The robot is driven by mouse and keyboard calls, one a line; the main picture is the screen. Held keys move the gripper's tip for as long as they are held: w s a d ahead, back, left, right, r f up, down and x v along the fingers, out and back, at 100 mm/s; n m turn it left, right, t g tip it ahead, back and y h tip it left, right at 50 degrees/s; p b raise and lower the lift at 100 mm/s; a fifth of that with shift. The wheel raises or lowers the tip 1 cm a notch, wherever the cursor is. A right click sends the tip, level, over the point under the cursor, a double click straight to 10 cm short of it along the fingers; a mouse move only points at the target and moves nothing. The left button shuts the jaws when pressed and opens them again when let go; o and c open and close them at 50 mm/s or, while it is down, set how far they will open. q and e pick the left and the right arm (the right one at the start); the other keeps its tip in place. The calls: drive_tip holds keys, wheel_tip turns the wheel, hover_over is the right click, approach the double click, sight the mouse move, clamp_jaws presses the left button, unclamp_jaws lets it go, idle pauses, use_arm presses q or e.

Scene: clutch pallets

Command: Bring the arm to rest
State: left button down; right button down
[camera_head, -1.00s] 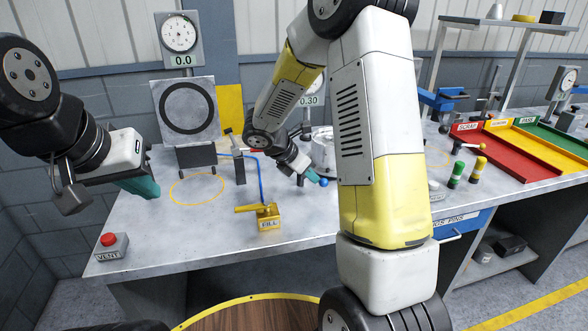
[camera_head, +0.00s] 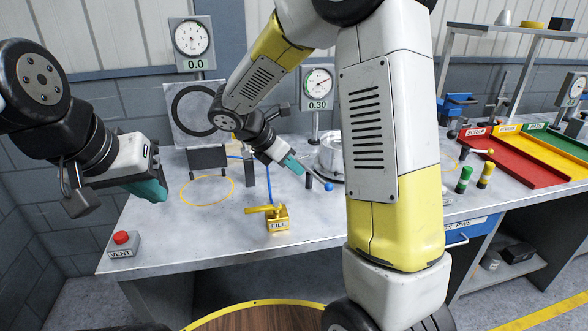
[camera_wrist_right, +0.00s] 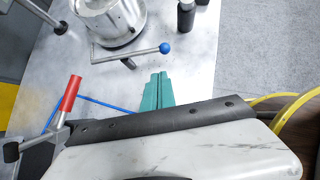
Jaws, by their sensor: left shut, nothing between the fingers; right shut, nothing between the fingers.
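My left gripper (camera_head: 160,193) hangs at the left of the head view with its teal fingers shut and empty, over the left part of the bench. My right gripper (camera_head: 297,168) is shut and empty above the middle of the bench, its teal fingertips just left of a blue-knobbed lever (camera_head: 328,186). In the right wrist view its teal fingers (camera_wrist_right: 157,92) lie together, apart from the lever's blue ball (camera_wrist_right: 165,48). My right arm hides part of the bench in the head view.
A yellow FILL valve (camera_head: 278,219) and a red VENT button (camera_head: 121,238) stand along the front of the bench (camera_head: 215,240). A metal cylinder (camera_head: 331,152) stands behind the lever. Green and yellow pins (camera_head: 464,178) and coloured sorting trays (camera_head: 500,160) are at right.

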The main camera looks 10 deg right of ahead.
drive_tip(key=shift+s+a+r, duration=0.2)
drive_tip(key=shift+a+r, duration=0.2)
drive_tip(key=shift+r, duration=0.15)
